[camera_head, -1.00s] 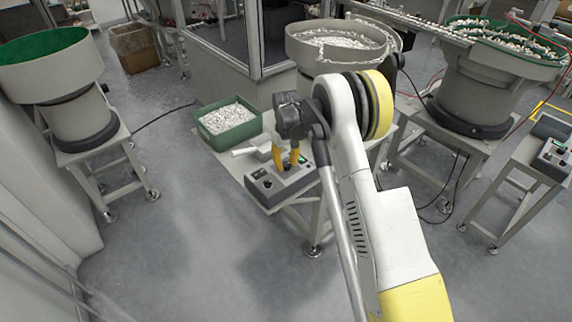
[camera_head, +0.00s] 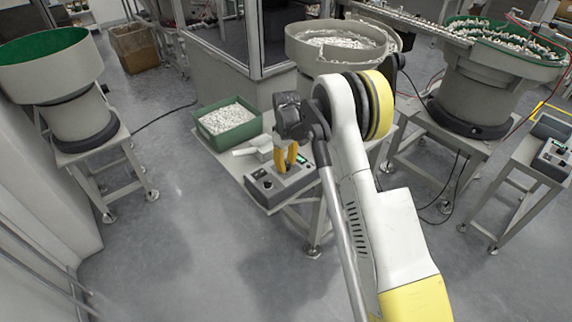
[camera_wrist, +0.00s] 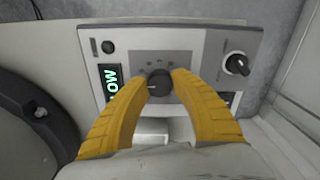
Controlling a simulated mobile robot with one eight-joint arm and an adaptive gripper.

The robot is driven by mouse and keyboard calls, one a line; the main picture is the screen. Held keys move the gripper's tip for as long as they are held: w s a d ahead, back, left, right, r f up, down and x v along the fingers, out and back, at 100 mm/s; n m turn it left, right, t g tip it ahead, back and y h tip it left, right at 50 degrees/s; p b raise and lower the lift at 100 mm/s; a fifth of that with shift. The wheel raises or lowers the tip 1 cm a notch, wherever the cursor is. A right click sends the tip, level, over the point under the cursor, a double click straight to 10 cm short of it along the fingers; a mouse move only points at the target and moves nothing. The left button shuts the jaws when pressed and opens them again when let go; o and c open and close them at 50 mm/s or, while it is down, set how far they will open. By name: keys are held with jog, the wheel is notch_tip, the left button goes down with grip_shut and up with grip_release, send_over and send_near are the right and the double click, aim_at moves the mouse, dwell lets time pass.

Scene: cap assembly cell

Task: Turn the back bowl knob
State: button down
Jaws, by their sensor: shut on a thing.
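My gripper (camera_head: 287,165) points down at a grey control box (camera_head: 262,194) on the small white table below the grey bowl feeder (camera_head: 340,45). In the wrist view, my yellow fingers (camera_wrist: 160,84) are closed on a round black knob (camera_wrist: 159,86) in the middle of the box's panel, one finger on each side. The knob's light pointer mark faces left. A lit green display (camera_wrist: 111,80) is left of the knob. A second black knob (camera_wrist: 237,64) sits on the right of the panel, apart from the fingers.
A green bin (camera_head: 228,125) of white parts and a white scoop-like item (camera_head: 252,148) are beside the box. A green-lined feeder (camera_head: 500,45) stands at right, with another control box (camera_head: 555,158) on a stand. Another bowl feeder (camera_head: 70,85) stands at left. Open floor lies at front left.

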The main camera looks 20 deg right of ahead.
aim_at(286, 164)
jog(key=c, duration=1)
grip_release()
notch_tip(286, 164, up, 12)
